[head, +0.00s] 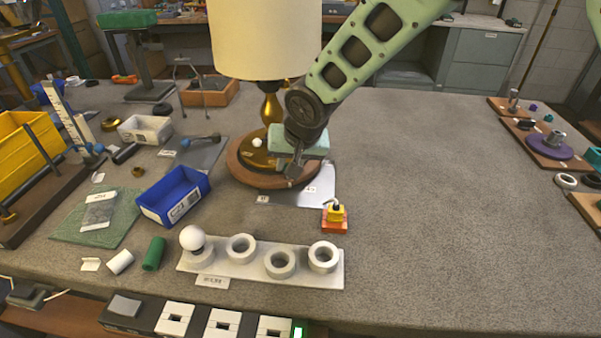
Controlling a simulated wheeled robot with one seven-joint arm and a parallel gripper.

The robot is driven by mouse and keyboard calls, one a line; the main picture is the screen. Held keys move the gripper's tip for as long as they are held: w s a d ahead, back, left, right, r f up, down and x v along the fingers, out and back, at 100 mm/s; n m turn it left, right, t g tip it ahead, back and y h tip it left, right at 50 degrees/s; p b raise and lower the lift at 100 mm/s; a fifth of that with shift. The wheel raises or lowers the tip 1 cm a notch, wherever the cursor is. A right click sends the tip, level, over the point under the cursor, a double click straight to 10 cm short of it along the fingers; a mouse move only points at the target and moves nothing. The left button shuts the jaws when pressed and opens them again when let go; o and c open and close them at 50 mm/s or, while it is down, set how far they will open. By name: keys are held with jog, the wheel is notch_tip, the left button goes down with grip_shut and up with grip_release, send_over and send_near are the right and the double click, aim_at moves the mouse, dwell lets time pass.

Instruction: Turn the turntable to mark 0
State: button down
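The turntable (238,173) is a round brown wooden disc on the table. A brass lamp base (258,157) with a brass stem and a large cream shade (265,40) stands upright on it. A small white knob or ball (257,142) shows on the brass base. A pale plate (318,187) with small white labels lies under the turntable's front right edge; I cannot read the marks. My gripper (294,172) points down at the right side of the turntable, at or just above its rim. Its fingers are small and dark, so contact and opening are unclear.
In front are a small yellow-and-orange block (335,217) and a white holder (225,267) with several rings and a white bulb (192,238). A blue bin (174,196) stands left. Wooden boards with parts (540,140) lie far right. The table between is clear.

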jog(key=shift+s+a+f+m+h+b, duration=0.1)
jog(key=shift+s+a+m+h+b, duration=0.1)
jog(key=shift+a+m+b, duration=0.6)
jog(key=shift+s+a+m+h+b, duration=0.2)
jog(key=shift+a+m+b, duration=0.3)
jog(key=shift+b, duration=0.45)
jog(key=shift+w+a+m+t+h+b, duration=0.1)
jog(key=shift+a+m+t+h+b, duration=0.45)
jog(key=shift+a+m, duration=0.75)
jog(key=shift+a, duration=0.15)
jog(key=c, duration=1.2)
grip_release()
jog(key=shift+c, duration=0.2)
jog(key=shift+r, duration=0.2)
jog(key=a+v, duration=0.1)
jog(key=v, duration=1.6)
jog(key=shift+d+r, duration=0.25)
jog(key=shift+d, duration=0.15)
